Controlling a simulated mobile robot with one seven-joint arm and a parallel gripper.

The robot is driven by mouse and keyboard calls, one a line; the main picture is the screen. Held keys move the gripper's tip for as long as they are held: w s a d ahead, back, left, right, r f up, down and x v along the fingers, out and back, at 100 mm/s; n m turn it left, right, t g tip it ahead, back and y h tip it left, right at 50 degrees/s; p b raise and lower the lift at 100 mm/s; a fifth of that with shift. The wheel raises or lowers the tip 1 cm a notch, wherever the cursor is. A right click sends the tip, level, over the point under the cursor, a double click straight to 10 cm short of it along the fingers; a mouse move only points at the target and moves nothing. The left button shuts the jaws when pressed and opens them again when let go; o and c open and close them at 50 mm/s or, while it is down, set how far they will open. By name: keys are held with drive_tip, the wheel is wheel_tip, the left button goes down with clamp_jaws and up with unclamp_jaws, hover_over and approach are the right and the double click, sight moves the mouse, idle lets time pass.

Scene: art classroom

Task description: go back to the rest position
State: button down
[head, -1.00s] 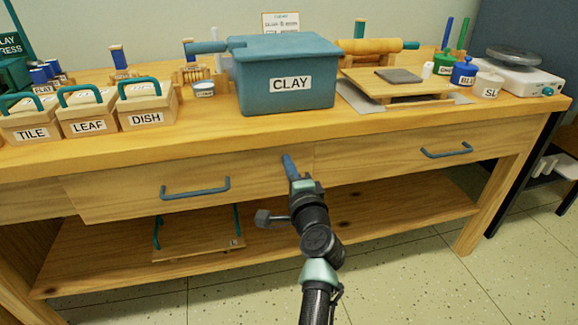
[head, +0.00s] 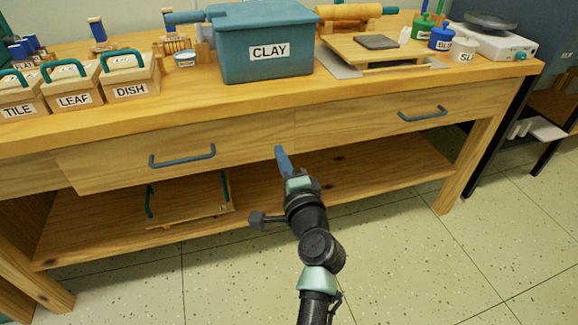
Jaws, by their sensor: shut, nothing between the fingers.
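My gripper (head: 281,152) shows in the head view in front of the wooden workbench. Its blue fingers are shut with nothing between them. The fingertips appear in front of the drawer fronts, near the gap between the left drawer (head: 180,158) and the right drawer (head: 403,116). My arm reaches up from the bottom of the picture. I cannot tell the exact distance from the fingertips to the bench front.
On the bench top (head: 190,112) stand a teal CLAY bin (head: 265,30), several labelled boxes such as DISH (head: 130,90), a wooden board (head: 345,48) and a white scale (head: 505,44). A handled board (head: 190,205) lies on the lower shelf. Speckled floor is open in front.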

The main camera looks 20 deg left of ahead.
drive_tip(key=shift+v, duration=2.25)
drive_tip(key=s+d+r+n+t+h, duration=0.1)
drive_tip(key=d+r+n+t, duration=0.15)
drive_tip(key=r, duration=0.65)
drive_tip(key=s+d+r+n+t+h, duration=0.15)
drive_tip(key=r+n, duration=0.25)
drive_tip(key=r, duration=0.6)
drive_tip(key=s+d+r+n+t, duration=0.1)
drive_tip(key=d+r+n+t, duration=0.15)
drive_tip(key=r, duration=0.65)
drive_tip(key=s+d+r+n+t+h, duration=0.1)
drive_tip(key=s+d+r+t+h, duration=0.25)
drive_tip(key=s+r, duration=0.5)
drive_tip(key=s+d+r+n+t+h, duration=0.1)
drive_tip(key=s+d+r+t+h, duration=0.3)
drive_tip(key=s+r, duration=0.5)
wheel_tip(320, 180, up, 38)
drive_tip(key=w+g+p, duration=0.1)
drive_tip(key=w+p, duration=0.1)
drive_tip(key=p, duration=3.6)
drive_tip(key=shift+w+d+f+g+p, duration=0.15)
drive_tip(key=shift+d+f+g+p, duration=0.05)
drive_tip(key=shift+g+p, duration=0.1)
